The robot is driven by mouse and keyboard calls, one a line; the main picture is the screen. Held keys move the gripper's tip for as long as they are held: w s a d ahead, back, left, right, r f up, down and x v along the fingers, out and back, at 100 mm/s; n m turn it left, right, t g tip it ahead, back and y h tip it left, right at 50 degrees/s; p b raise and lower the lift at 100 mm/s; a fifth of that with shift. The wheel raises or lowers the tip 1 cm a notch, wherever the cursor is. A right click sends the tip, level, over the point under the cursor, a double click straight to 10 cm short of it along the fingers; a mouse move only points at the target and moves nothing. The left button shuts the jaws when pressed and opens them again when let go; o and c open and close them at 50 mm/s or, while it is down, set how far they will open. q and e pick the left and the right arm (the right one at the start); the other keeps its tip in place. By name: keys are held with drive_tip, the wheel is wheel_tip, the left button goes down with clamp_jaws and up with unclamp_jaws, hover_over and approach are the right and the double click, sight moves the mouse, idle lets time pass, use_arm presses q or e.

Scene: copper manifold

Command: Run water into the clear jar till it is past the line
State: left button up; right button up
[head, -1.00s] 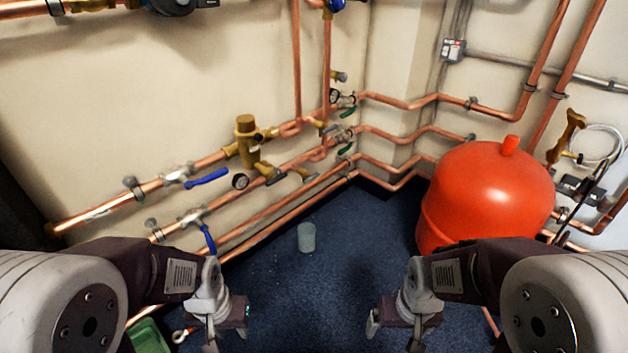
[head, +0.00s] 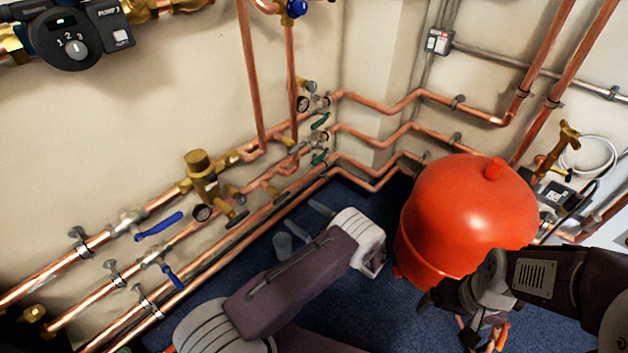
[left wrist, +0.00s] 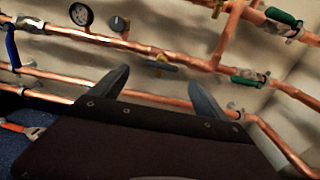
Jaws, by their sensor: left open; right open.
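In the left wrist view the fingers (left wrist: 155,92) point towards the copper pipes, and the jar is not seen there. My right gripper (head: 470,330) is open, low in front of the red tank.
Copper pipes line the wall, with blue-handled valves (head: 158,226), green-handled valves (head: 319,121), a gauge (head: 202,213) and a brass valve body (head: 202,177). The red tank (head: 465,215) stands right. An orange-handled item (head: 502,337) lies near my right gripper.

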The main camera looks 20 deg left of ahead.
sight(283, 199)
use_arm(q)
drive_tip(key=b+x, duration=0.3)
drive_tip(key=x, duration=0.5)
drive_tip(key=shift+w+a+b, duration=0.1)
drive_tip(key=shift+w+b, duration=0.15)
drive_tip(key=shift+b, duration=0.15)
drive_tip(key=shift+w+a+r, duration=0.1)
drive_tip(key=shift+w+a, duration=0.05)
drive_tip(key=shift+a, duration=0.1)
drive_tip(key=c, duration=1.4)
drive_tip(key=shift+r+n+p, duration=0.1)
drive_tip(key=shift+n+p, duration=0.25)
drive_tip(key=shift+n, duration=0.85)
drive_tip(key=o, duration=1.4)
